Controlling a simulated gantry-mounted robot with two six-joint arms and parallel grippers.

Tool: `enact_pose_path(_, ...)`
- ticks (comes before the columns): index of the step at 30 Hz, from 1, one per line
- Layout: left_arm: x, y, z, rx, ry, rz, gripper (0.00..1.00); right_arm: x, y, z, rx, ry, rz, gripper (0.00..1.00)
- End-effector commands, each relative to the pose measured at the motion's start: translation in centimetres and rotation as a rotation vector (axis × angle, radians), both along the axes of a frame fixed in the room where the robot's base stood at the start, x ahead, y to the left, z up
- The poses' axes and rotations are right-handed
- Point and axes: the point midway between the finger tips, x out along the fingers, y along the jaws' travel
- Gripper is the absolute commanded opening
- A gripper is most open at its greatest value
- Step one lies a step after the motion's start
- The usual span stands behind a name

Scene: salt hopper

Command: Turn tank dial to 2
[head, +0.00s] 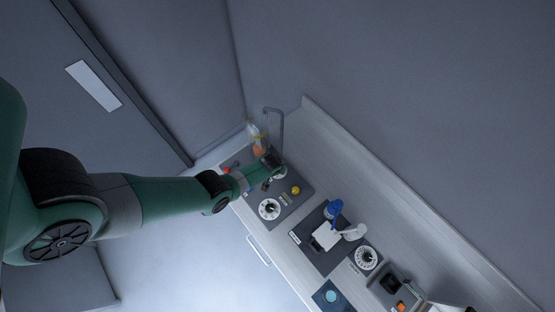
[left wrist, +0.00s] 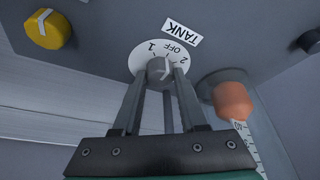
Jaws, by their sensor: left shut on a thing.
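The tank dial is a white disc (left wrist: 140,60) marked 1, OFF and 2, with a grey knob (left wrist: 160,70) at its centre. A white TANK label (left wrist: 182,33) is beside it. My left gripper (left wrist: 162,72) is shut on the knob, one finger on each side. The pale line on the knob points toward the OFF side of the scale; its exact setting is hard to tell. In the head view my left gripper (head: 275,166) is at the far end of the counter and covers part of the dial (head: 281,174). My right gripper is not in view.
An orange-brown knob (left wrist: 234,98) is close to the right finger, and a yellow knob (left wrist: 47,28) is at upper left. A second white dial (head: 269,209) is on the same panel. A bent grey pipe (head: 281,125) rises behind. More devices line the counter to the right.

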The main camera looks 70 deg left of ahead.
Motion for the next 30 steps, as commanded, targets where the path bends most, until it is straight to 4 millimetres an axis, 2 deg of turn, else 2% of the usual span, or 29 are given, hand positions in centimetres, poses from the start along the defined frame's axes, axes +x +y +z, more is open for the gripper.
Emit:
enact_pose_path(5, -0.2, 0.0, 0.0, -0.002, 0.001, -0.059, 0.00, 0.0, 0.0, 0.1, 0.000, 0.000, 0.000, 0.50)
enact_pose_path(14, -0.2, 0.2, -0.1, -0.002, 0.000, -0.271, 0.00, 0.0, 0.0, 0.2, 0.000, 0.000, 0.000, 0.50)
enact_pose_path(30, -0.3, 0.4, -0.2, -0.001, -0.001, -0.680, 0.00, 0.0, 0.0, -1.2, 0.000, 0.000, 0.000, 0.50)
